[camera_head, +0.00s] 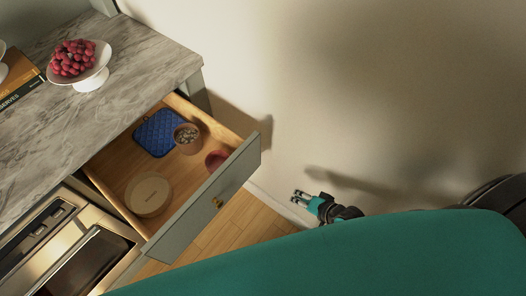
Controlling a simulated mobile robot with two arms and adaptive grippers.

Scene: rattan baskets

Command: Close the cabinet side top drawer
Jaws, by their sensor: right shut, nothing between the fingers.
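The cabinet's top drawer (187,221) is pulled well out beneath the grey marble countertop (120,72). Its grey-green front carries a small brass knob (218,203). Inside lie a blue quilted pad (154,133), a small bowl with dark contents (187,139), a reddish item (216,159) partly hidden by the front, and a round wooden disc (149,194). My right gripper (298,196) is shut and empty, in front of the drawer and to the right of its front, apart from it. My left gripper is not in view.
A white stand with red berries (72,57) and books (17,77) sit on the countertop. A steel oven (85,254) is below left. A bare wall (340,90) stands at right. Wooden floor (238,225) shows between drawer and my teal body.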

